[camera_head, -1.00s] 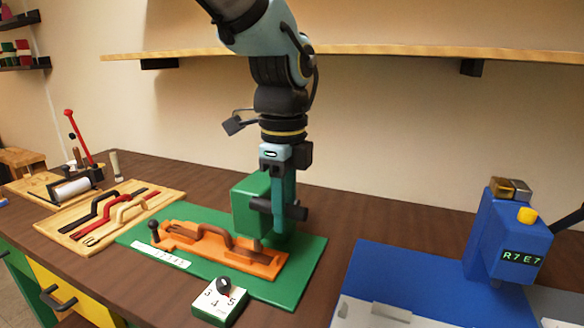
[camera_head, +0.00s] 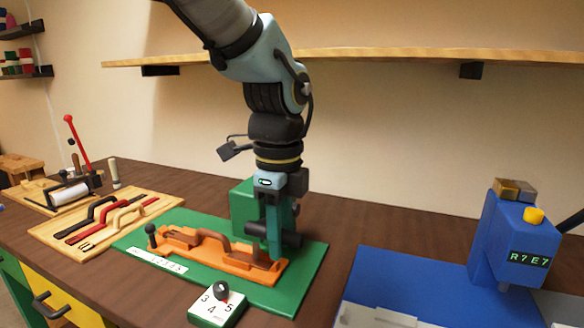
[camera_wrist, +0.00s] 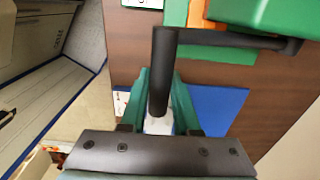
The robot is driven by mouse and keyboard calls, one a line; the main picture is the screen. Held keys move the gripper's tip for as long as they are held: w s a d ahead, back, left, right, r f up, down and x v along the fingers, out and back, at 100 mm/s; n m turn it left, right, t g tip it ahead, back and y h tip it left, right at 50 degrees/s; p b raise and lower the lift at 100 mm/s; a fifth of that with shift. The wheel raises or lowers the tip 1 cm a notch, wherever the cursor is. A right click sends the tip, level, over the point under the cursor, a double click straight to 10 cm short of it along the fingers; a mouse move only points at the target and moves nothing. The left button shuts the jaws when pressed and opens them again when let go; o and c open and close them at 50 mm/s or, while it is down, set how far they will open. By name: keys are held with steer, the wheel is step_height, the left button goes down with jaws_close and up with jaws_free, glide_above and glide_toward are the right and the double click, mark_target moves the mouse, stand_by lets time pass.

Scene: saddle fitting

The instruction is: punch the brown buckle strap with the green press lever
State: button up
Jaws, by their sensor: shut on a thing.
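The green press (camera_head: 240,203) stands at the back of a green base plate (camera_head: 296,292). Its dark lever bar (camera_head: 256,229) is low and partly hidden by my gripper. My gripper (camera_head: 276,250) is shut on the lever. In the wrist view the black lever handle (camera_wrist: 164,75) runs between the fingers (camera_wrist: 163,105). The brown buckle strap (camera_head: 188,239) lies in an orange carriage (camera_head: 236,269) on the base plate, with an arched grip over it. The carriage's right end is under the press. The punch tip and the strap beneath it are hidden by my gripper.
A numbered dial block (camera_head: 216,309) stands in front of the carriage. A wooden board (camera_head: 60,226) with black, red and tan straps lies to the left. A blue machine (camera_head: 508,240) reading R7 E7 stands on the right. A shelf (camera_head: 380,56) runs along the wall.

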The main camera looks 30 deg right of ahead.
step_height(320, 180, down, 7)
steer(key=a+b, duration=0.1)
steer(key=b, duration=0.3)
steer(key=shift+s, duration=0.35)
stand_by(0.5)
steer(key=shift+r, duration=0.25)
stand_by(0.3)
step_height(320, 180, up, 3)
steer(key=p, duration=0.3)
steer(key=shift+w, duration=0.1)
steer(key=shift+d+r+p, duration=0.1)
steer(key=shift+r+p, duration=0.05)
steer(key=shift+p, duration=0.2)
